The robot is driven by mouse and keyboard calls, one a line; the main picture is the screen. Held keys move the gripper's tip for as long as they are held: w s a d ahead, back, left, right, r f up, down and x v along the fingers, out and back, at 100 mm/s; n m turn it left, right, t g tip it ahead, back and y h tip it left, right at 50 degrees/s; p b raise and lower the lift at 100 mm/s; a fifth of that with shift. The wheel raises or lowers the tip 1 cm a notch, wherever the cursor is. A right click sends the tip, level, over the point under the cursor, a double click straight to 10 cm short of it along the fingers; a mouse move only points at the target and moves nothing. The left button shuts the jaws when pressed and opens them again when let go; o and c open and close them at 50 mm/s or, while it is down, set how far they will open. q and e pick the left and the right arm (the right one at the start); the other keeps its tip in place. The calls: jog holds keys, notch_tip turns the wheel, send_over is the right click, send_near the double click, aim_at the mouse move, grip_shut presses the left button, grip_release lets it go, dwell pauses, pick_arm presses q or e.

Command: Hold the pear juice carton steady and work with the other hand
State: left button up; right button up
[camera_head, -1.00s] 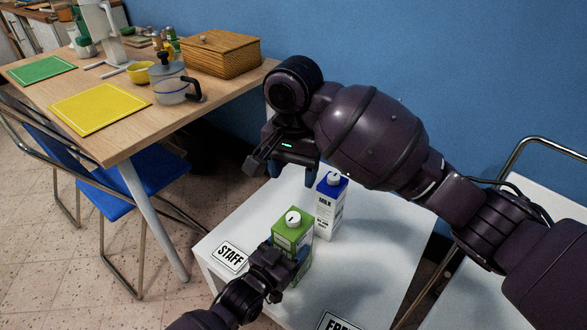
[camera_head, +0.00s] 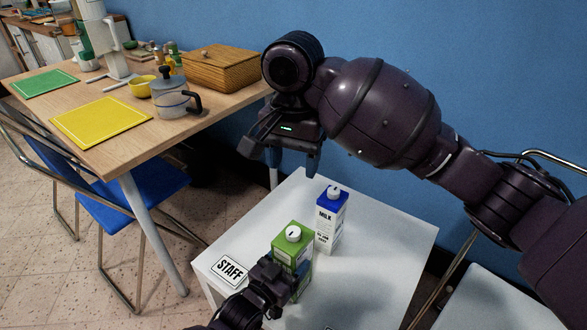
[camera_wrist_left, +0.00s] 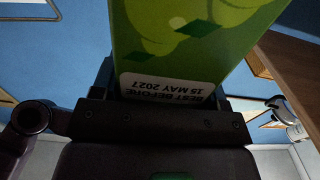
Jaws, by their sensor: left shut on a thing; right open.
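The green pear juice carton (camera_head: 292,248) stands upright on the small white table, its white cap on top. My left gripper (camera_head: 284,284) is shut on its lower part. In the left wrist view the carton (camera_wrist_left: 190,45) fills the jaws, with a "BEST BEFORE 15 MAY 2027" panel near the fingers. My right gripper (camera_head: 281,158) is open and empty, above and behind the cartons, clear of both. A blue-topped milk carton (camera_head: 329,222) stands just behind and right of the green carton.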

jog(key=shift+r, duration=0.7)
pick_arm(q)
jog(key=o, duration=1.1)
